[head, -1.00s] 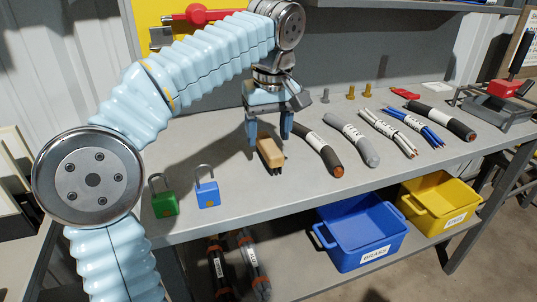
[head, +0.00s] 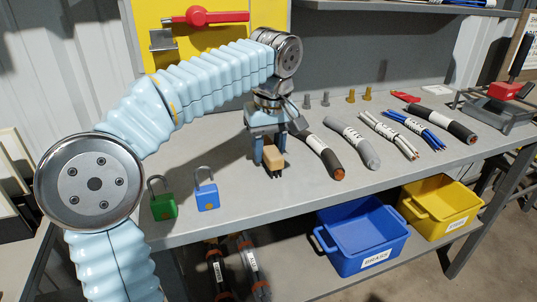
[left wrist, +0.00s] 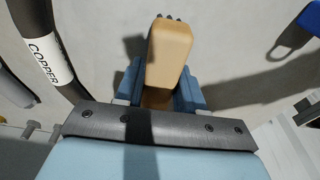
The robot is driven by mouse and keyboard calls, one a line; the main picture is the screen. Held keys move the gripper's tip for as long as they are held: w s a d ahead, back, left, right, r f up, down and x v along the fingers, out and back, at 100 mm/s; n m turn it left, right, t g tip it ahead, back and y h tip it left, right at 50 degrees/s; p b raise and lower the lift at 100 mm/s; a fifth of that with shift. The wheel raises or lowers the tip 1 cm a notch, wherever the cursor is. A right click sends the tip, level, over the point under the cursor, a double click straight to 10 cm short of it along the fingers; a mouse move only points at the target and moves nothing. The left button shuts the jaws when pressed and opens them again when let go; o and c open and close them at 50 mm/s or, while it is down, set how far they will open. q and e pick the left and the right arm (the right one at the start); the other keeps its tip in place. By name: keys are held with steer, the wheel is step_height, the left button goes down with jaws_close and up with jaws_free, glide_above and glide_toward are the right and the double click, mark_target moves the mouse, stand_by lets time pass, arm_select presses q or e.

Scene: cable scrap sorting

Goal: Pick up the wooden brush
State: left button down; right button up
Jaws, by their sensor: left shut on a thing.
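The wooden brush (head: 275,161) is a small tan block with dark bristles, on the grey workbench (head: 300,197) near its middle. My left gripper (head: 270,158) is over it, pointing down, with its blue fingers closed on the brush's sides. In the left wrist view the brush (left wrist: 168,55) stands out between the two fingers (left wrist: 158,90). The dark bristle tips show at its far end. I cannot tell whether the brush touches the bench. My right gripper is not in view.
A black cable (head: 322,157) lies close to the right of the brush, with more cable bundles beyond it. A blue padlock (head: 207,198) and a green padlock (head: 163,207) stand at the left. Blue (head: 362,235) and yellow (head: 440,204) bins sit below the bench.

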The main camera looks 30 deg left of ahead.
arm_select(q)
steer(key=shift+r, duration=0.65)
steer(key=s+d+r, duration=0.1)
steer(key=r, duration=0.1)
steer(key=s+d+r+p, duration=0.1)
steer(key=r, duration=0.2)
steer(key=s+d+r+p, duration=0.1)
steer(key=r, duration=0.1)
steer(key=shift+s+d+r, duration=0.1)
steer(key=shift+d+r, duration=0.05)
steer(key=shift+r, duration=0.15)
steer(key=s+d+r, duration=0.4)
steer(key=s+d, duration=0.2)
steer(key=s, duration=0.1)
steer(key=shift+d, duration=0.2)
